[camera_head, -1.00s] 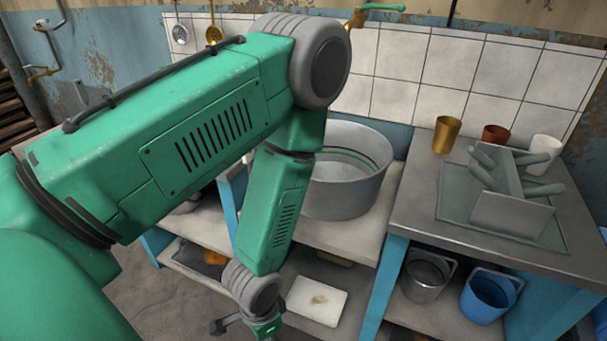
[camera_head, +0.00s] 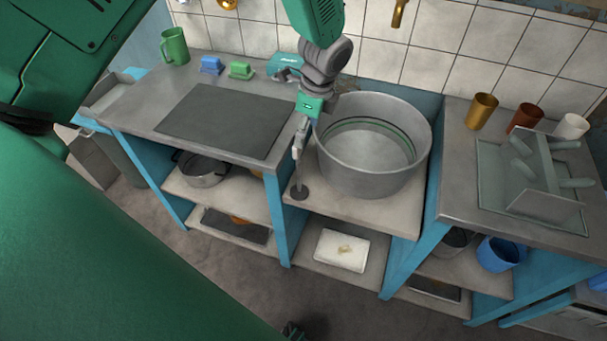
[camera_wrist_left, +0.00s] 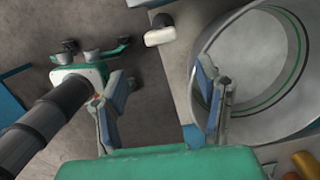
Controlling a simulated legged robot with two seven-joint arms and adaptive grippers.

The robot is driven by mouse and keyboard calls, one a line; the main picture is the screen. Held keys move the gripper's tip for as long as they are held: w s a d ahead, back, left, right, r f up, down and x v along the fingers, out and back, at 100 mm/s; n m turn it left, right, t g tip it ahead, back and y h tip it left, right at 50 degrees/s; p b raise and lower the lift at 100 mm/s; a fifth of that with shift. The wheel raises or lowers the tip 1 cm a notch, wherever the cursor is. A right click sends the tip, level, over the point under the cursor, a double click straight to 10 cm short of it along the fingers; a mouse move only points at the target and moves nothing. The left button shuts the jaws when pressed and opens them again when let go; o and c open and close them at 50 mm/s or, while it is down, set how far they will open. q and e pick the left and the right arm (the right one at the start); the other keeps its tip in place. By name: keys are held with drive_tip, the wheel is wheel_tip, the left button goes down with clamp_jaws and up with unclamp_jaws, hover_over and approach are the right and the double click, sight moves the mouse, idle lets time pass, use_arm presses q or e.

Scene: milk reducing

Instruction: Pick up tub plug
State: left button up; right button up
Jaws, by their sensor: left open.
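A dark round disc with a thin upright stem, apparently the tub plug (camera_head: 300,192), is on the pale shelf left of the metal tub (camera_head: 372,160). My left gripper (camera_head: 299,150) points down just above it, beside the tub's left wall. I cannot tell whether a finger touches the stem. In the left wrist view my left gripper (camera_wrist_left: 160,75) has its fingers wide apart, with nothing seen held between them. The tub (camera_wrist_left: 205,75) is close to its right finger. I cannot make out the plug for sure there.
The counter with a dark board (camera_head: 225,122) is left of the tub. A drying rack (camera_head: 540,185) and cups (camera_head: 481,110) stand on the right counter. Lower shelves hold a pot (camera_head: 202,172), a white tray (camera_head: 341,250) and a blue bucket (camera_head: 498,252). Floor in front is free.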

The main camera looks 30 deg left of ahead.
sight(300, 154)
use_arm(q)
drive_tip(key=a+f, duration=0.2)
drive_tip(key=f, duration=0.1)
drive_tip(key=a+f, duration=0.1)
drive_tip(key=f, duration=0.1)
drive_tip(key=shift+s+a+f, duration=0.1)
drive_tip(key=shift+a+f, duration=0.1)
drive_tip(key=shift+a, duration=0.15)
drive_tip(key=f, duration=0.3)
drive_tip(key=shift+d+f+p, duration=0.1)
drive_tip(key=shift+d+p, duration=0.25)
drive_tip(key=shift+d, duration=0.05)
drive_tip(key=shift+w+d+f, duration=0.1)
drive_tip(key=shift+w+d, duration=0.1)
drive_tip(key=shift+d, duration=0.35)
drive_tip(key=shift+a, duration=0.5)
drive_tip(key=c, duration=1)
drive_tip(key=shift+s+a+f, duration=0.1)
drive_tip(key=shift+a, duration=0.15)
clamp_jaws()
drive_tip(key=shift+a, duration=0.15)
drive_tip(key=shift+s, duration=0.1)
use_arm(e)
drive_tip(key=shift+a+r, duration=0.6)
drive_tip(key=shift+a, duration=0.2)
